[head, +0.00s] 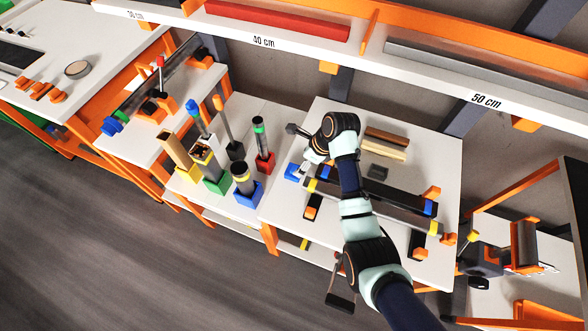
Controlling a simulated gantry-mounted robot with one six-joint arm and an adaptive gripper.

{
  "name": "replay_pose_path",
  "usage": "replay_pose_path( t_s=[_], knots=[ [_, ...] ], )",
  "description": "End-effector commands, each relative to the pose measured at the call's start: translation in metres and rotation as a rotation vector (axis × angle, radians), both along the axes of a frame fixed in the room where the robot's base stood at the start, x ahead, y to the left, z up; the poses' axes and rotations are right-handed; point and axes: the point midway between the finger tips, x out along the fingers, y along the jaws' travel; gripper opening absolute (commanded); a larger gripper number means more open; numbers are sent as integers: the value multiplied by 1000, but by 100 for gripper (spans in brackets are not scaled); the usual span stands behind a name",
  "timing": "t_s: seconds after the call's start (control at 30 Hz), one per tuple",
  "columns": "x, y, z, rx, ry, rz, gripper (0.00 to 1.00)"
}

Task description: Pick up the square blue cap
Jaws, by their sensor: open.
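A small blue block that looks like the square blue cap (292,173) sits near the left edge of the right-hand white table, close to the left end of a dark bar. My gripper (302,171) points down just right of the blue piece. It is open. At this size I cannot tell whether the fingers touch the cap or sit around it. My wrist hides part of the table behind it.
Several upright holders, including a blue one (247,196) and a red one (265,164), stand to the left. A dark bar (385,200) lies under my arm. Wooden strips (386,146) lie behind. An orange-edged shelf (285,42) runs along the back.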

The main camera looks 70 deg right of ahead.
Motion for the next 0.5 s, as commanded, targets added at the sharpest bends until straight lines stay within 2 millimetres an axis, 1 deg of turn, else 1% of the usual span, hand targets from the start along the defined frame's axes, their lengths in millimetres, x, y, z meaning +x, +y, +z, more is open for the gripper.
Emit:
replay_pose_path(
  t_s=[0.07,0.27,0.37,0.43,0.5],
  knots=[
    [1,0,-2,2,0,-2,86],
    [10,1,-25,1,0,1,86],
    [11,1,-26,-1,0,2,86],
    [14,1,-35,-1,0,3,86],
    [19,2,-49,-1,0,4,86]
  ],
)
